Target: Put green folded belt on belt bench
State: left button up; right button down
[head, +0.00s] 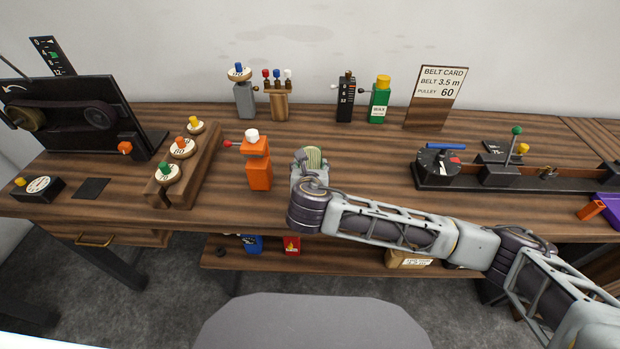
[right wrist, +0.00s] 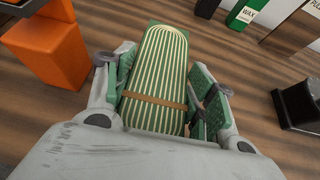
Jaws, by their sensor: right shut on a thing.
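The green folded belt (right wrist: 160,75) has pale stripes and a brown band around it. My right gripper (right wrist: 160,100) is shut on it, with a green-padded finger on each side. In the head view the belt (head: 314,156) shows at the tip of my right gripper (head: 310,165), over the middle of the wooden bench (head: 360,210). I cannot tell whether the belt touches the bench top. My left gripper is not in view.
An orange device (head: 258,172) with a white knob stands just left of the right gripper. A long black fixture (head: 465,180) with levers is at right. A wooden rack (head: 178,180) with round knobs is at left. A belt card (head: 437,92) stands at the back. Bare bench lies behind the gripper.

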notch_tip(320, 180, down, 3)
jog(key=shift+r, duration=0.15)
jog(key=shift+f, duration=0.2)
jog(key=c, duration=0.7)
grip_release()
jog(key=shift+f, duration=0.2)
jog(key=shift+o, duration=0.9)
jog(key=shift+r, duration=0.1)
